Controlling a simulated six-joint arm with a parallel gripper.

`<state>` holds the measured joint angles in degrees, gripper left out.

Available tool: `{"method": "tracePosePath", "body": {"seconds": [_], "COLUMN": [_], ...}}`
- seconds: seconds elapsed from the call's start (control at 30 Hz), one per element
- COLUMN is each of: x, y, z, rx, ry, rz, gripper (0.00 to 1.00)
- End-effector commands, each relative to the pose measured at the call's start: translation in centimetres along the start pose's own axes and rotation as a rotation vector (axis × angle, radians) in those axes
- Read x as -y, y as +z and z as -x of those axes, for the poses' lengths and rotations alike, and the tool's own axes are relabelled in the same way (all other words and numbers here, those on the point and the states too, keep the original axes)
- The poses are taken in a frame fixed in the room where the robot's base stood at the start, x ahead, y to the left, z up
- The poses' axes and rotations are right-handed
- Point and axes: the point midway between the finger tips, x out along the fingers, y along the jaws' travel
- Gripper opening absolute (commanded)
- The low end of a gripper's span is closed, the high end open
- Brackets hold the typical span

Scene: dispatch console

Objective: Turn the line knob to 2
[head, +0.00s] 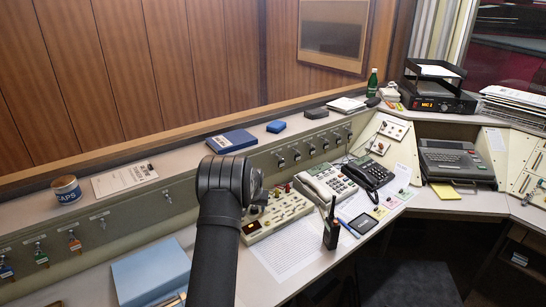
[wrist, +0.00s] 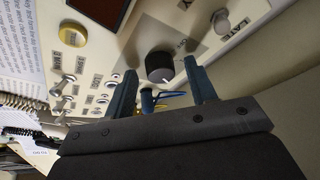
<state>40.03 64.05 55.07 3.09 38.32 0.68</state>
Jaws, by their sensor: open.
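In the wrist view a round black knob (wrist: 160,67) with a white pointer mark stands on the light console panel (wrist: 100,45). Its mark points down and slightly right in the picture. A label that seems to read OFF lies above right of it; other numbers around it are not readable. My gripper (wrist: 161,68) is open, with one blue-grey finger on each side of the knob in the picture. I cannot tell whether either finger touches it.
In the wrist view, a silver knob (wrist: 221,22), a yellow button (wrist: 73,35) and several toggle switches are nearby. In the head view, a beige telephone (head: 325,184), a black telephone (head: 370,175) and an upright handheld radio (head: 331,228) stand right of my arm.

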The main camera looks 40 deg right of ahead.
Motion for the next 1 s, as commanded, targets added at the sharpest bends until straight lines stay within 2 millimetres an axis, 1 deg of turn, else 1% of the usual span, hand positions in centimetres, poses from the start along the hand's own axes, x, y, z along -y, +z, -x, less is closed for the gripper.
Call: {"method": "tracePosePath", "body": {"seconds": [0.57, 0.93, 0.97, 1.0], "x": [-0.3, -0.6, -0.7, -0.9], "y": [-0.2, -0.3, -0.4, -0.6], "z": [-0.1, -0.1, 0.4, 1.4], "rx": [0.018, 0.033, 0.033, 0.031], "ry": [-0.143, -0.254, -0.258, -0.256], "rz": [0.343, 0.613, 0.625, 0.621], "gripper": [0.51, 0.51, 0.51, 0.51]}}
